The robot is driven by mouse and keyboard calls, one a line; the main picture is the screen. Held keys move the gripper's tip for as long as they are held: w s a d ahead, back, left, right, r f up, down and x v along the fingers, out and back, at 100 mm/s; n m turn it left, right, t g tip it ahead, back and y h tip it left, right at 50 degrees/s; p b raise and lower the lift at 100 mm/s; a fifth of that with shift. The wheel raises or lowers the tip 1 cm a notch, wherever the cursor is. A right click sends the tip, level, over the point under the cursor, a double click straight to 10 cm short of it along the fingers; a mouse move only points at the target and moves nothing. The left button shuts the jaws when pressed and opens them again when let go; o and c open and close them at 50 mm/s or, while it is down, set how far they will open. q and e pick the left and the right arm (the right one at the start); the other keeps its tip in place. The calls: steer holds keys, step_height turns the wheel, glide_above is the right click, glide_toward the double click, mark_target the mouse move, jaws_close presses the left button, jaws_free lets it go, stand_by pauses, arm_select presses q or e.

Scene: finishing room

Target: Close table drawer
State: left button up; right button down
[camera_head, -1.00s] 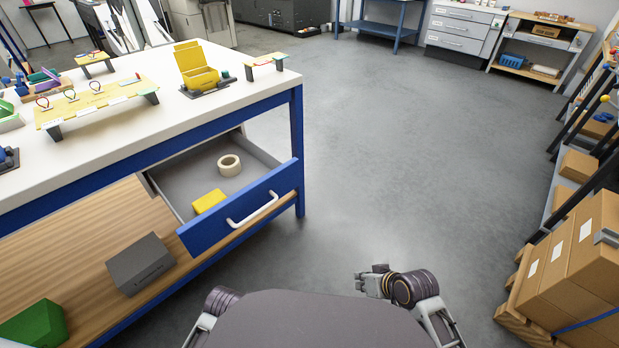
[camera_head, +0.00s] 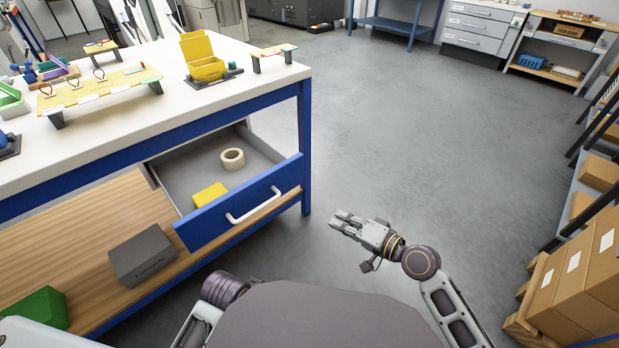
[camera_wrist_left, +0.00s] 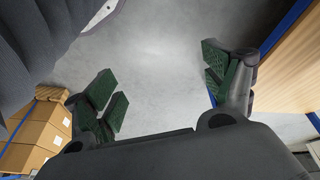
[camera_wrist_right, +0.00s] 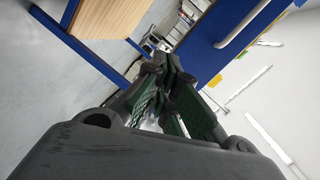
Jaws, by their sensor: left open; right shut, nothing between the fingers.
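The blue-fronted drawer (camera_head: 215,222) of the workbench stands pulled out. A roll of tape (camera_head: 232,159) and a yellow block (camera_head: 210,196) lie in it. Its white handle (camera_head: 254,206) is free, with nothing touching it. My right gripper (camera_head: 339,220) is shut and empty, to the right of the drawer and apart from it. The right wrist view shows the closed fingers (camera_wrist_right: 168,92) with the drawer front (camera_wrist_right: 205,45) beyond them. My left gripper (camera_wrist_left: 165,85) is open and empty over the floor in the left wrist view; the head view does not show its fingers.
The white worktop (camera_head: 110,125) carries yellow stands and a yellow box (camera_head: 203,66). A wooden lower shelf (camera_head: 75,235) holds a grey box (camera_head: 142,260) and a green bin (camera_head: 38,312). Cartons (camera_head: 570,275) stand at the right. The floor between is clear.

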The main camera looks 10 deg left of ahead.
arm_select(q)
steer(key=shift+d+r, duration=0.1)
steer(key=shift+r, duration=0.85)
arm_select(e)
steer(key=r+m+t, duration=0.1)
steer(key=w+r+m, duration=0.1)
steer(key=r+m, duration=0.1)
steer(key=w+r+m+t+y, duration=0.1)
steer(key=m, duration=0.1)
steer(key=shift+w+d+r+t, duration=0.15)
steer(key=shift+d+r+t, duration=0.05)
steer(key=shift+r+t, duration=0.15)
steer(key=shift+w+a, duration=0.1)
glide_toward(302, 172)
steer(key=x, duration=0.5)
steer(key=shift+w, duration=0.1)
steer(key=shift+w+a, duration=0.25)
steer(key=shift+a, duration=0.05)
steer(key=shift+w+a+b, duration=0.35)
steer(key=shift+a, duration=0.1)
arm_select(q)
steer(key=shift+d+f, duration=0.15)
steer(key=shift+f, duration=0.5)
